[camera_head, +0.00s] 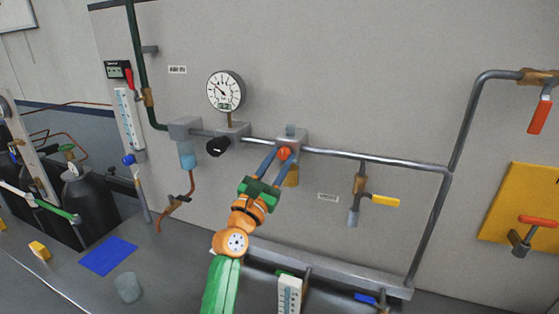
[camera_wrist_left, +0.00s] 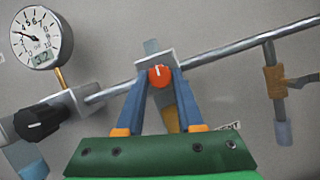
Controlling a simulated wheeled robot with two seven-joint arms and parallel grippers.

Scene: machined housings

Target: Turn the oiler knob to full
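The oiler knob (camera_head: 284,153) is a round orange-red knob on the front of a grey block on the wall pipe, above an amber bowl (camera_head: 292,176). In the left wrist view the knob (camera_wrist_left: 160,76) carries a pale pointer mark, nearly upright and leaning slightly left. My left gripper (camera_head: 285,156) has its two blue fingers reaching up on either side of the knob. In the left wrist view its fingertips (camera_wrist_left: 160,78) flank the knob, with what looks like a narrow gap on each side. Nothing is seen gripped. My right gripper is not visible.
A black knob (camera_head: 218,147) and a round gauge (camera_head: 226,91) are left of the oiler. A yellow-handled valve (camera_head: 384,201) hangs to the right. The pipe (camera_head: 375,160) runs across the wall. Below are a blue mat (camera_head: 108,256) and a clear cup (camera_head: 128,288).

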